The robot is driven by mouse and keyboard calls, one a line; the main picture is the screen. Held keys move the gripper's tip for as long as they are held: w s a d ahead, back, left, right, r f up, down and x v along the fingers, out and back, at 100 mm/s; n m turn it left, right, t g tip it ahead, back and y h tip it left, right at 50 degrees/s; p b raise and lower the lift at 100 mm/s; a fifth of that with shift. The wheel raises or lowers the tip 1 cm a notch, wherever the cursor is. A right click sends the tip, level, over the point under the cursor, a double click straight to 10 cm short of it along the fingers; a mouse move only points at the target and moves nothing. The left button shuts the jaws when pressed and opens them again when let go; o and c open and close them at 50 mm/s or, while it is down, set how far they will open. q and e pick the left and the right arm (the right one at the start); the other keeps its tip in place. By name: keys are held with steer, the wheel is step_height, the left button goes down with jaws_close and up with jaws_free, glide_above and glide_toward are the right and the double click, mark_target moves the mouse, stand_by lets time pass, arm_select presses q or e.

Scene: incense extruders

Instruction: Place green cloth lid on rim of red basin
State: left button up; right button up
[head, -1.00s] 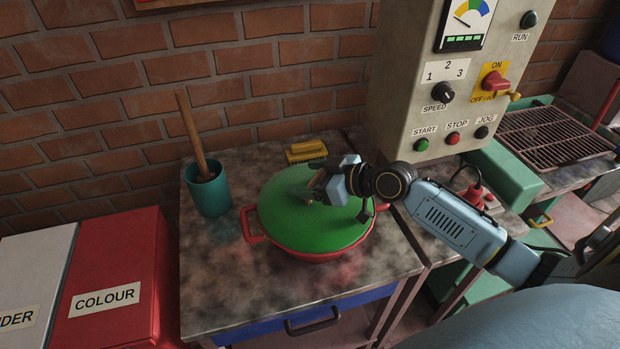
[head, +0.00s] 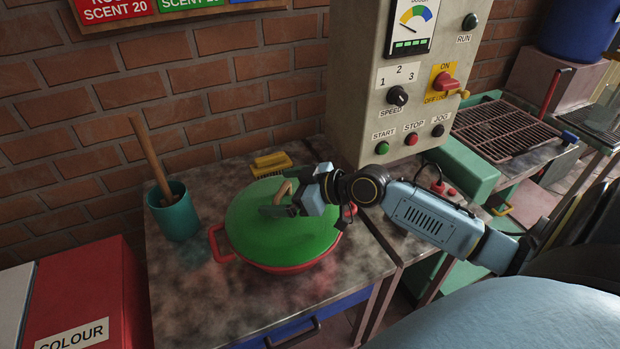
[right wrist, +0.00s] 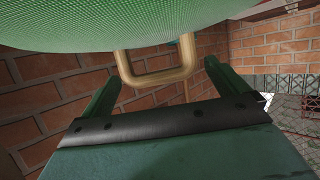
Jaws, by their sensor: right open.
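The green cloth lid (head: 290,243) lies domed over the red basin (head: 275,268) and covers its opening; the basin's red side and left handle show below it. The far right rim is hidden by my arm. My right gripper (head: 272,203) is over the lid, beside its wooden handle (head: 283,188). In the right wrist view, my right gripper (right wrist: 160,75) has its fingers apart, with the wooden handle (right wrist: 160,80) showing between the tips and the lid's green mesh (right wrist: 150,20) above. I cannot tell whether they touch. My left gripper is not in view.
A teal pot (head: 175,215) with a wooden pestle stands left of the basin. A yellow brush (head: 271,162) lies behind it. A control box (head: 400,85) rises at the back right. The tabletop (head: 185,300) is bare at the front left.

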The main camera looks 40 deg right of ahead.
steer(key=v, duration=1)
steer(key=shift+f, duration=0.1)
stand_by(0.4)
